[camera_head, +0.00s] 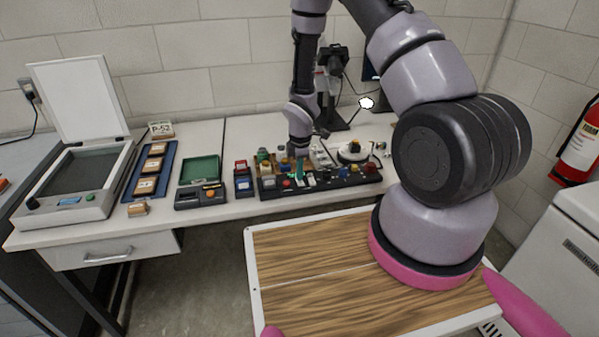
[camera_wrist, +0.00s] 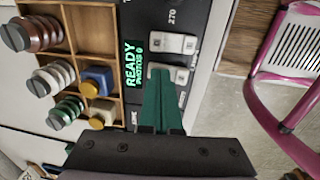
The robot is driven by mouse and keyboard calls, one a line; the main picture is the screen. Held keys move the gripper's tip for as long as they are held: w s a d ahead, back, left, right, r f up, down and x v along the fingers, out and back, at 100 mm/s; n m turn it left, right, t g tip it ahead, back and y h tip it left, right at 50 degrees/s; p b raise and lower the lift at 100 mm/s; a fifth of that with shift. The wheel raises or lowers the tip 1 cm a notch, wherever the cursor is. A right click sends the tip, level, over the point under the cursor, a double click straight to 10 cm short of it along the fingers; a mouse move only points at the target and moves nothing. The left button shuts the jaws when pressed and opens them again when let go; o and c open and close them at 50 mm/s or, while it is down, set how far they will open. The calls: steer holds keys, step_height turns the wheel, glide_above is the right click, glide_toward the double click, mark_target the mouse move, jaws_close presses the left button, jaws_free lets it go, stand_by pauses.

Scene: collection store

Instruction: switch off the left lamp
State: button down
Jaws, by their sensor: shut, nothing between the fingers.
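A black control panel (camera_head: 340,182) lies along the table's front edge with buttons and white switches. In the wrist view, it has a green display reading "READY" (camera_wrist: 134,62) and two white rocker switches, one upper (camera_wrist: 173,43) and one lower (camera_wrist: 181,75). My gripper (camera_wrist: 160,72) has green fingers, shut and empty, over the lower switch and partly hiding it; I cannot tell whether they touch. My gripper also shows above the panel in the head view (camera_head: 300,168). A lit white lamp (camera_head: 366,103) glows beside the black stand; no second lamp is clearly visible, and my arm covers part of that area.
A wooden compartment tray (camera_wrist: 92,20) with spools borders the panel. A black copy stand (camera_head: 335,90) rises behind. A flatbed scanner (camera_head: 75,190), a blue tray (camera_head: 135,185) and a green box (camera_head: 200,168) stand left.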

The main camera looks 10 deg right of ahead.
mark_target(302, 184)
steer(key=shift+s, duration=0.15)
steer(key=shift+s+r, duration=0.15)
steer(key=shift+s, duration=0.5)
steer(key=shift+r, duration=0.1)
steer(key=shift+r, duration=0.35)
step_height(302, 184, up, 13)
steer(key=s, duration=0.2)
steer(key=shift+w, duration=0.15)
